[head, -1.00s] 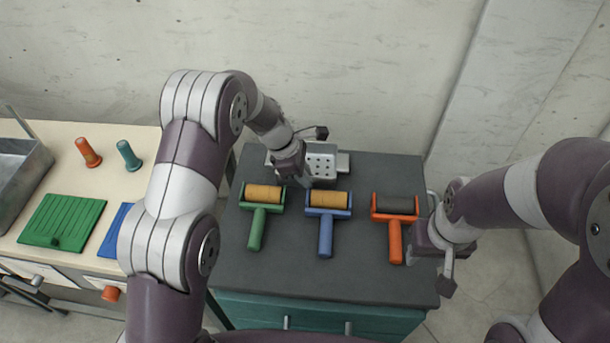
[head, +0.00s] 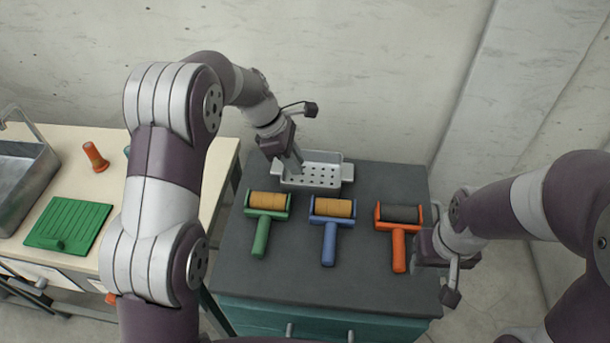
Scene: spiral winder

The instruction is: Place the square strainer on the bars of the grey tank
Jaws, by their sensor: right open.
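The square strainer (head: 325,177) is a light grey metal pan with a perforated floor and side lugs. It is at the back of the dark cabinet top. My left gripper (head: 293,164) points down at the strainer's left side and covers part of its wall. Whether its fingers are closed on that wall is unclear. A grey metal tank (head: 36,183), cut off by the left picture edge, stands on the cream table; a bar rises at its back. My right gripper (head: 440,278) is open and empty by the cabinet's right edge.
A green roller (head: 260,236), a blue roller (head: 329,243) and an orange roller (head: 399,250) lie in front of the strainer. The cream table (head: 88,220) carries a green ridged board (head: 68,224) and an orange peg (head: 95,157). My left arm hides the table's right part.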

